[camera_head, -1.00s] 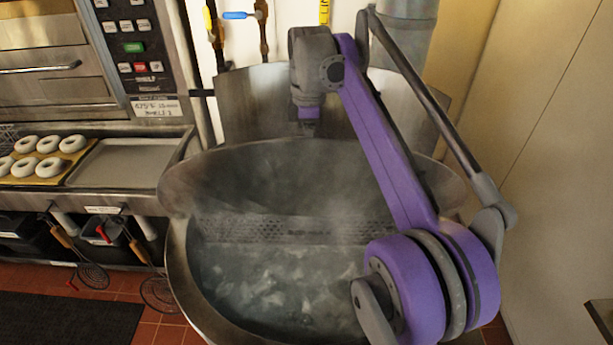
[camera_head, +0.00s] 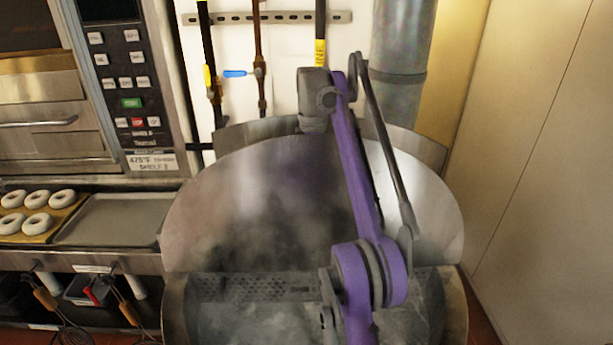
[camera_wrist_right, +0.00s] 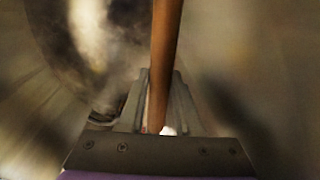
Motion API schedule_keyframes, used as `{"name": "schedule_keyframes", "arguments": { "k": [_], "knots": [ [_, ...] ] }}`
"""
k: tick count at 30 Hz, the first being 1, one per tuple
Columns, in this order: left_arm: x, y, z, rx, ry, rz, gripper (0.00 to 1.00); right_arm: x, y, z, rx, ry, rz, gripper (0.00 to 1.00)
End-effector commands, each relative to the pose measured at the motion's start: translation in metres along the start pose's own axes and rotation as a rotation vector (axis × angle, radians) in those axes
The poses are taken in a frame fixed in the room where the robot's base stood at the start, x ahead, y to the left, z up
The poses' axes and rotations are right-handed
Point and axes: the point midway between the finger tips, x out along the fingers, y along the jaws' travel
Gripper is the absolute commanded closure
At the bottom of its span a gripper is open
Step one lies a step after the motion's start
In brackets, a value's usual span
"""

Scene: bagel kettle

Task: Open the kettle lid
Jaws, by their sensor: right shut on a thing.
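The kettle lid (camera_head: 235,205) is a large shiny steel disc at the back of the steaming kettle (camera_head: 174,308). It stands raised and steeply tilted, with its inner face toward me and the kettle's mouth open below it. My purple right arm reaches over the kettle to the lid's top edge. My right gripper (camera_head: 313,128) is at that edge, its fingertips mostly hidden behind it. In the right wrist view my right gripper (camera_wrist_right: 160,115) is shut on a brown rod-like handle (camera_wrist_right: 167,50). My left gripper is not in view.
A perforated strip (camera_head: 250,288) crosses the kettle's back inside. An oven (camera_head: 125,85) and a counter with bagels (camera_head: 36,222) and an empty tray (camera_head: 112,219) stand at left. Pipes (camera_head: 260,60) and a metal duct (camera_head: 400,70) rise behind. A wall closes the right.

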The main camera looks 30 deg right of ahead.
Motion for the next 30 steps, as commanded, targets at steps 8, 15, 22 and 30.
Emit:
{"name": "schedule_keyframes", "arguments": {
  "k": [8,15,22,30],
  "knots": [
    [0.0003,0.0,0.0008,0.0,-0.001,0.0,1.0,0.0011,0.0009,0.0014,0.0,0.001,0.0,1.0],
    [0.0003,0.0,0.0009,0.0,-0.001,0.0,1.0,0.0013,0.0007,0.0013,0.0,0.001,-0.001,0.5],
    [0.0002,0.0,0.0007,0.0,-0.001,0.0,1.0,0.0009,0.0005,0.0009,0.0,0.001,-0.001,0.39],
    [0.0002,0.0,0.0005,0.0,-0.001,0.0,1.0,0.0007,0.0004,0.0005,0.0,0.001,-0.001,0.39]
  ]
}}
